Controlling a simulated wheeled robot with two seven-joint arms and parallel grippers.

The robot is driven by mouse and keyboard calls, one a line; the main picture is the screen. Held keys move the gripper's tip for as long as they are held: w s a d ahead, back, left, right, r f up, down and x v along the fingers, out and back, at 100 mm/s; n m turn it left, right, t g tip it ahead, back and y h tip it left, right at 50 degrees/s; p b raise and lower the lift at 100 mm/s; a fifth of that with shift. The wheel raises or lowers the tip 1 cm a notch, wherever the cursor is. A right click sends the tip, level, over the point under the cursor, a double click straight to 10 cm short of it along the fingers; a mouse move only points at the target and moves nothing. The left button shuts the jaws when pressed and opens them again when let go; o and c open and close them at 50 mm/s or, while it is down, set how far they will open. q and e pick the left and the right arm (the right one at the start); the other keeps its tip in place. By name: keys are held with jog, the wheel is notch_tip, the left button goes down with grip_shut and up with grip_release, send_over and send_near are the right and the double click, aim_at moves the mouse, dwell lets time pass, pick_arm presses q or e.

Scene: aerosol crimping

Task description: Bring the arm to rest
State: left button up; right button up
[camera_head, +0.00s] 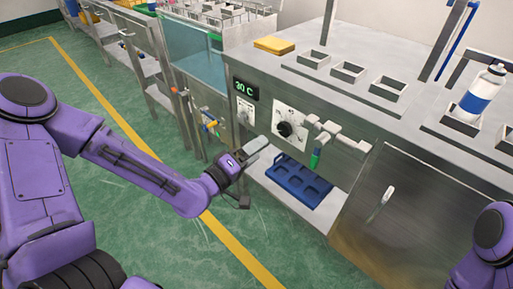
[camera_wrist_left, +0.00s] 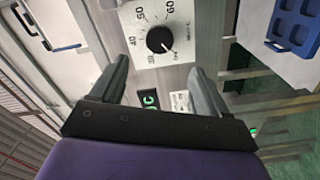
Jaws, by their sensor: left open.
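My left gripper (camera_head: 251,174) is open and empty in front of the steel machine's front panel, left of the blue tray. In the left wrist view its two fingers (camera_wrist_left: 160,70) stand well apart with nothing between the tips. A white dial plate with a black knob (camera_head: 285,129) is on the panel, up and right of the gripper. The knob also shows just beyond the fingers in the left wrist view (camera_wrist_left: 160,39). The fingers look clear of it. Only a purple part of my right arm (camera_head: 488,245) shows at the lower right; its gripper is out of view.
A green display (camera_head: 245,89) reads 30 C. A blue tray (camera_head: 298,182) with recesses sits on a low shelf. A white and blue bottle (camera_head: 480,95) stands on top. The green floor at left is open.

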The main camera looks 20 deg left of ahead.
pick_arm(q)
jog(key=s+a+f+g+y, duration=0.3)
jog(key=s+f+g, duration=0.1)
jog(key=f, duration=0.6)
jog(key=s+a+f+g+y, duration=0.3)
jog(key=s+f+g+y, duration=0.1)
jog(key=f, duration=0.5)
jog(key=s+a+f+m+g+y, duration=0.1)
jog(key=s+a+f+m+g, duration=0.15)
jog(key=s+f, duration=0.55)
jog(key=s+a+f+m+g+y, duration=0.1)
jog(key=s+f+g+y, duration=0.2)
jog(key=s, duration=0.9)
notch_tip(320, 180, up, 15)
jog(key=w+h+p, duration=0.1)
jog(key=p, duration=1.4)
jog(key=shift+a+f, duration=0.1)
jog(key=shift+a, duration=0.05)
